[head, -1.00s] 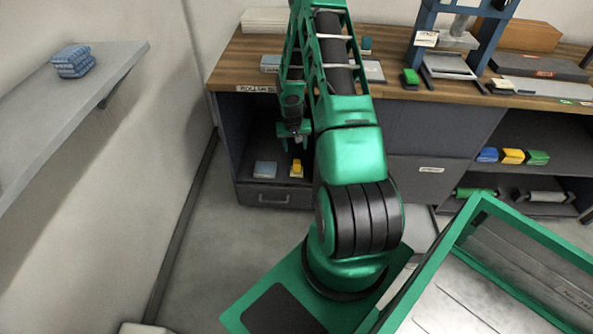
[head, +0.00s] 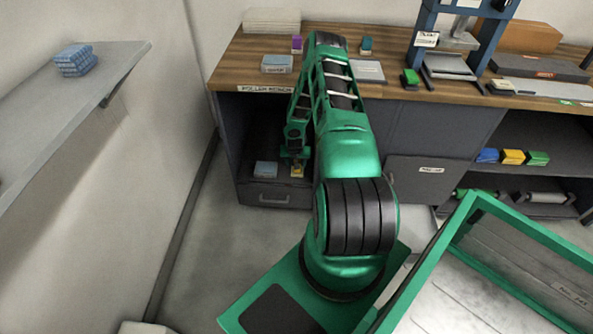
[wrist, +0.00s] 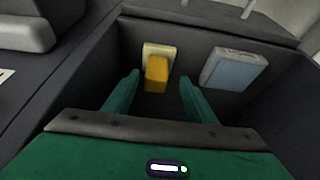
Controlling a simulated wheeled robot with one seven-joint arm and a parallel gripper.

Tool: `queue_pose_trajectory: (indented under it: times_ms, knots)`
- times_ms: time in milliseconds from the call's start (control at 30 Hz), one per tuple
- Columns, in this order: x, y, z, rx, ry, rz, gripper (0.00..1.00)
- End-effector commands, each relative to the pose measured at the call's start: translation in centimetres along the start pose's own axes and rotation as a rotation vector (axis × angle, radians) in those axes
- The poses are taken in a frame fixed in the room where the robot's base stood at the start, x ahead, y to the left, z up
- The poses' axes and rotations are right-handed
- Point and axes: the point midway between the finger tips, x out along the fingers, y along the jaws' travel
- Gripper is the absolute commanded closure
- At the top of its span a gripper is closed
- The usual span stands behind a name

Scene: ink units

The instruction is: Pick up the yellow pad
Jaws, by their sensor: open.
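The yellow pad (wrist: 156,73), a small yellow block with a cream part (wrist: 160,50) at its far end, is in the compartment under the left of the wooden bench. In the head view the yellow pad (head: 297,172) is mostly covered by my gripper (head: 295,157). In the wrist view my gripper (wrist: 160,80) is open, its two green fingers on either side of the yellow pad. A gap shows between each finger and the pad. I cannot tell how far the fingertips reach down beside it.
A blue-grey box (wrist: 233,70) lies right of the pad in the wrist view; it also shows in the head view (head: 265,169). Dark compartment walls stand close around. The wooden bench top (head: 235,62) is above. A green-rimmed tray (head: 520,232) is at the right.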

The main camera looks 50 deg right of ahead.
Motion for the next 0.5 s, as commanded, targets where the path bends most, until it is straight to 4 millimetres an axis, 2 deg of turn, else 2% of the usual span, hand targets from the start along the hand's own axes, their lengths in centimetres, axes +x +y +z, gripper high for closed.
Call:
queue_pose_trajectory:
  times_ms: [400, 500]
  knots:
    - [4.5, 0.6, -0.7, 0.002, -0.001, 0.001, 0.48]
    - [5.0, 0.6, -0.8, 0.002, -0.001, 0.001, 0.48]
